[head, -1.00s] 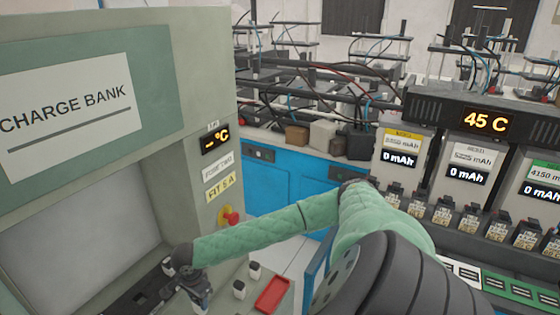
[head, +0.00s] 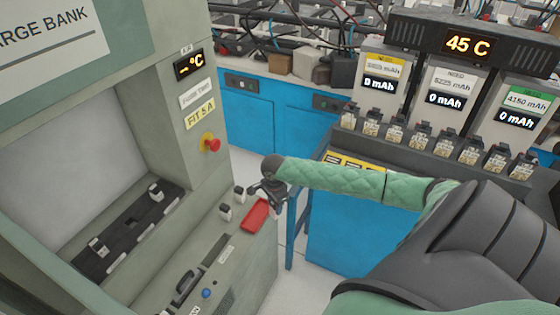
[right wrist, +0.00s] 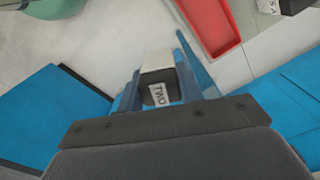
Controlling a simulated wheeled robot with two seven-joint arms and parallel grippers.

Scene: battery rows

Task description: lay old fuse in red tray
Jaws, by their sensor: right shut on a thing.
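My right gripper (head: 266,192) is shut on a fuse (right wrist: 158,72) with a white top and a dark body; its label reads "TWO" in the right wrist view. The blue fingers (right wrist: 190,75) stand on both sides of it. In the head view the gripper hangs just beyond the red tray (head: 256,216), at the cabinet ledge's right edge. The tray also shows at the top of the right wrist view (right wrist: 218,30), apart from the fuse, and its visible part is empty. In the head view the held fuse is hard to make out. My left gripper is not in view.
Two small fuses (head: 225,212) stand on the ledge left of the tray. A dark fuse strip (head: 128,226) runs along the cabinet recess. A red button (head: 212,144) is on the cabinet panel below a "FIT 5 A" label (head: 200,114). A blue bench (head: 350,225) stands to the right.

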